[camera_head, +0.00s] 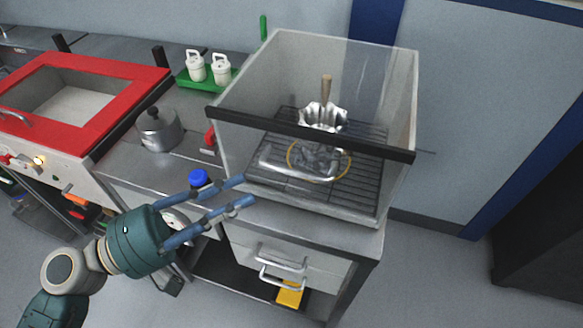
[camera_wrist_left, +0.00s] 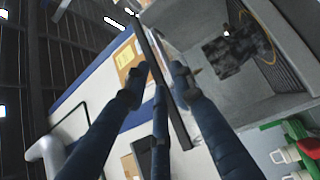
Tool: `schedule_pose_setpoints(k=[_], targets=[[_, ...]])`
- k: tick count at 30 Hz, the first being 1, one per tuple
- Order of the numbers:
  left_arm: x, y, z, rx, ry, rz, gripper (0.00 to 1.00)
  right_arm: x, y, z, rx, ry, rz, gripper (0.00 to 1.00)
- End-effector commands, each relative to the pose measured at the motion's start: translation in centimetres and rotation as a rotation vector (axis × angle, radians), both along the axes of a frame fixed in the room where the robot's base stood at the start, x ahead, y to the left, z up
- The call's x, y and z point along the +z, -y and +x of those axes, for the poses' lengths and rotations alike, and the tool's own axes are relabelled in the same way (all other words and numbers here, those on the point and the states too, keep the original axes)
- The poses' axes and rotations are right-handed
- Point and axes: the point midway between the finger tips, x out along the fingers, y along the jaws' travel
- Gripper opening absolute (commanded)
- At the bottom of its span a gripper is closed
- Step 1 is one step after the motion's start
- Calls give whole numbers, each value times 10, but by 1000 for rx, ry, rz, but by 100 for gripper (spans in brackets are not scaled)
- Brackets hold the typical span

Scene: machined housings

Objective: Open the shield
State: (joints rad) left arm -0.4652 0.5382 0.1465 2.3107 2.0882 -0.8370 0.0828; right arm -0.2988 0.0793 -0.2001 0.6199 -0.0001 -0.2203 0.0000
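The shield (camera_head: 395,95) is a clear box standing over a dark rack on the right bench. A black bar (camera_head: 310,135) runs across its front. Behind the bar, on the rack, are a fluted metal housing (camera_head: 322,116) with a wooden handle and a clear or shiny piece. My left gripper (camera_head: 245,190) has its blue fingers apart and empty, pointing right, below and in front of the bar's left part. In the left wrist view, the bar (camera_wrist_left: 163,80) passes behind the open fingers (camera_wrist_left: 155,85); contact is not clear. My right gripper is out of view.
A blue-capped item (camera_head: 199,178) is just behind my left fingers. A kettle (camera_head: 157,130), a red-rimmed sink (camera_head: 80,65) and a green tray (camera_head: 185,80) with white canisters lie left of the shield. Drawers with handles (camera_head: 282,262) are below it. Open floor lies to the right.

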Motion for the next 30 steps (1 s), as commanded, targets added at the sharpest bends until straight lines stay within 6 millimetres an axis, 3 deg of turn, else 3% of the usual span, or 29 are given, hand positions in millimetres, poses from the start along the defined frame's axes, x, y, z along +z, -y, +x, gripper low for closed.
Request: schedule_pose_setpoints(k=[15, 21, 29, 30], targets=[[15, 77, 39, 2, -1, -1, 24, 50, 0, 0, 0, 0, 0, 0], [13, 90, 45, 2, 0, 2, 24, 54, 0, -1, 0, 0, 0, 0], [12, 91, 46, 1, -1, 3, 24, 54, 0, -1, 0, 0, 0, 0], [12, 91, 46, 1, -1, 3, 20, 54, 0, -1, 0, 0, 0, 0]])
